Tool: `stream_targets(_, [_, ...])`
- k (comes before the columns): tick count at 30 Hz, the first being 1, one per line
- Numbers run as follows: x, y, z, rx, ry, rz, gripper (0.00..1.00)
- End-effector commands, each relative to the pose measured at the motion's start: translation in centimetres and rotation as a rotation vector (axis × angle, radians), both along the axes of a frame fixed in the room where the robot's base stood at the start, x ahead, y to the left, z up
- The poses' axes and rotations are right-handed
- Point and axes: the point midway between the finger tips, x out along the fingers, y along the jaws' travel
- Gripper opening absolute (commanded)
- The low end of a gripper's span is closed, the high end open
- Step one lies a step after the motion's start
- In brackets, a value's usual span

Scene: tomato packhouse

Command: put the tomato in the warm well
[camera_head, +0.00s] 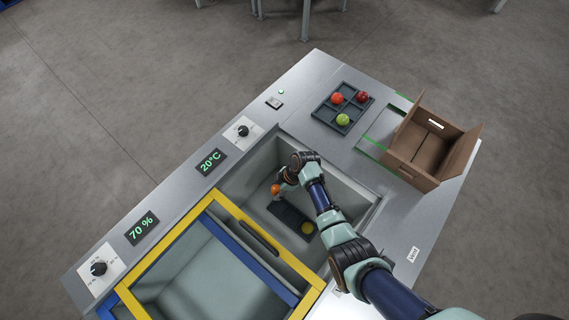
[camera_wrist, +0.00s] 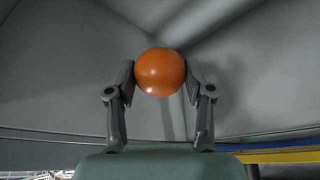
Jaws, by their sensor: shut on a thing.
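An orange tomato (camera_head: 275,189) is held in my gripper (camera_head: 281,185), inside the open grey well (camera_head: 348,199) beside the 20°C display. In the wrist view the tomato (camera_wrist: 160,72) sits between the two fingertips, one on each side, with the well's grey walls behind it. I cannot tell whether it touches the well. A yellow tomato (camera_head: 307,228) lies in the same well, at the near end of a dark strip (camera_head: 284,211) on its floor. My arm hides part of the well.
A yellow-framed lid (camera_head: 246,217) with a dark handle and a blue frame (camera_head: 253,258) cover the neighbouring well area. A dark tray (camera_head: 326,114) holds red, orange-red and green tomatoes. An open cardboard box (camera_head: 411,146) stands at the right. A 70% display (camera_head: 142,228) and dials line the left edge.

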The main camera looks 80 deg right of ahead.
Motion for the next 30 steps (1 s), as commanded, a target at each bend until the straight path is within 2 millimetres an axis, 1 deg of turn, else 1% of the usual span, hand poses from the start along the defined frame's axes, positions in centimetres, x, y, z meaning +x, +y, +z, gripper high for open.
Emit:
stream_targets(2, [0.0,0.0,-0.7,0.001,0.000,0.000,0.30])
stream_targets(4, [0.0,0.0,-2.4,0.001,0.002,0.001,0.30])
stream_targets(12, [0.1,0.0,-11.4,0.001,0.001,0.000,0.30])
stream_targets(15, [0.1,0.0,-14.0,0.001,0.001,0.000,0.30])
stream_targets(18, [0.1,0.0,-15.4,0.000,0.000,0.000,0.30])
stream_targets(25, [0.1,0.0,-15.8,-0.001,0.000,0.001,0.30])
stream_targets(26, [0.1,0.0,-16.2,-0.001,0.000,0.001,0.30])
stream_targets(30, [0.1,0.0,-19.1,0.000,0.001,0.000,0.30])
